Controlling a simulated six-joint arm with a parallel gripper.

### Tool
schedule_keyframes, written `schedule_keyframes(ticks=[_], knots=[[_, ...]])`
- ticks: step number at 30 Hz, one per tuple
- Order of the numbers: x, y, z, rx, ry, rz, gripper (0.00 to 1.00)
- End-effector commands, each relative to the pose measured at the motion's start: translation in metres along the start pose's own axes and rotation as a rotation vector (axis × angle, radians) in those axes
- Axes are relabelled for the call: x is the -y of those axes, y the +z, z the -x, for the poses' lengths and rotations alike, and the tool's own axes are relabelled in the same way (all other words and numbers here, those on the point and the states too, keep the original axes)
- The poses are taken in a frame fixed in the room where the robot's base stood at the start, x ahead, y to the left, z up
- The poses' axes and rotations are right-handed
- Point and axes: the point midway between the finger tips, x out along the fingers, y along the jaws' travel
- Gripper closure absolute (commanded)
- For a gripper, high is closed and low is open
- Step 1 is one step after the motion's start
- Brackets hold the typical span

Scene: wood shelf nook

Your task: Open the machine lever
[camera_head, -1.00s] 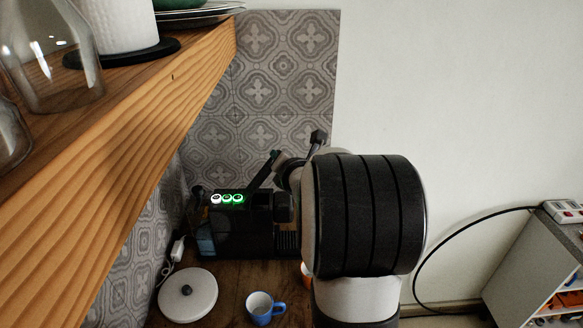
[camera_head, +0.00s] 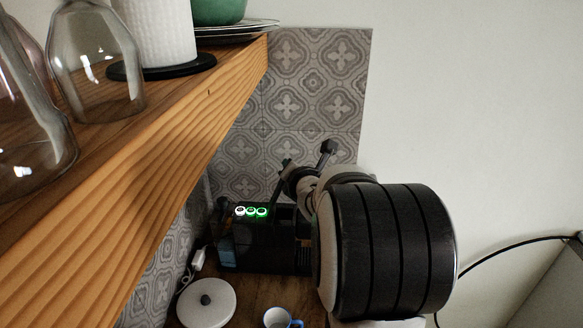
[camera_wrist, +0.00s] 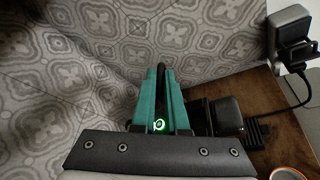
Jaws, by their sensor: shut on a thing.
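The black coffee machine (camera_head: 262,240) stands on the wooden counter by the tiled wall, with a row of lit buttons (camera_head: 250,212) on its top. In the wrist view, my gripper (camera_wrist: 161,72) has two teal fingers close together, shut on the machine's black lever (camera_wrist: 161,88), which shows as a thin dark bar between them. One green-lit button shows between the fingers lower down. In the head view my dark arm covers the machine's right side, and the grip itself is hard to make out there.
A wooden shelf (camera_head: 170,150) with glass jars juts out at the left, close above the machine. A white lid (camera_head: 207,303) and a blue-and-white mug (camera_head: 278,318) are on the counter in front. In the wrist view, an orange-rimmed cup (camera_wrist: 287,174) shows at lower right.

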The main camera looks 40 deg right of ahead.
Motion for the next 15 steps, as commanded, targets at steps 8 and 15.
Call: schedule_keyframes(ticks=[8,15], knots=[[0.0002,-0.0003,0.0000,-0.001,0.000,0.000,0.59],[0.0000,0.0004,0.0021,0.001,0.000,0.000,0.59]])
